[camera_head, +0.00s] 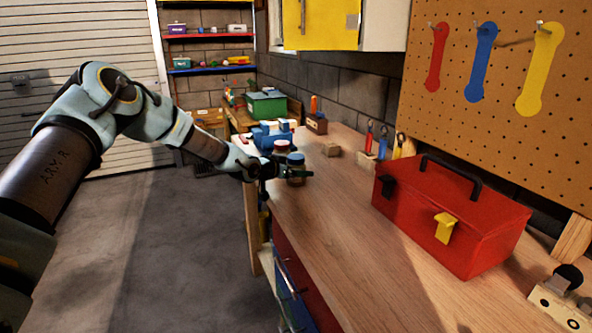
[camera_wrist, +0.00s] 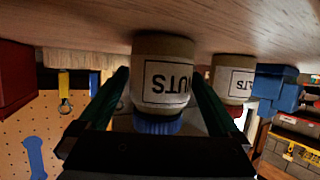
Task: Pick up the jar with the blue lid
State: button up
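The jar with the blue lid (camera_head: 296,170) stands near the left edge of the wooden workbench in the head view. In the wrist view, which is upside down, this tan jar (camera_wrist: 162,80) with a white label sits centrally between my fingers. My gripper (camera_head: 284,174) reaches it from the left; its dark green fingers flank the jar in the wrist view (camera_wrist: 160,76). The fingers look open, with a narrow gap at the left one; contact at the right one is unclear. The jar still rests on the bench.
A similar jar with a reddish lid (camera_head: 281,148) stands just behind, close to my gripper. A blue object (camera_head: 270,135) is beyond it. A red toolbox (camera_head: 450,215) stands at the right. A wooden block (camera_head: 331,149) lies further back.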

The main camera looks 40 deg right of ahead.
jog(key=c, duration=1.3)
jog(key=shift+r, duration=0.1)
jog(key=shift+c, duration=0.8)
jog(key=shift+r, duration=0.1)
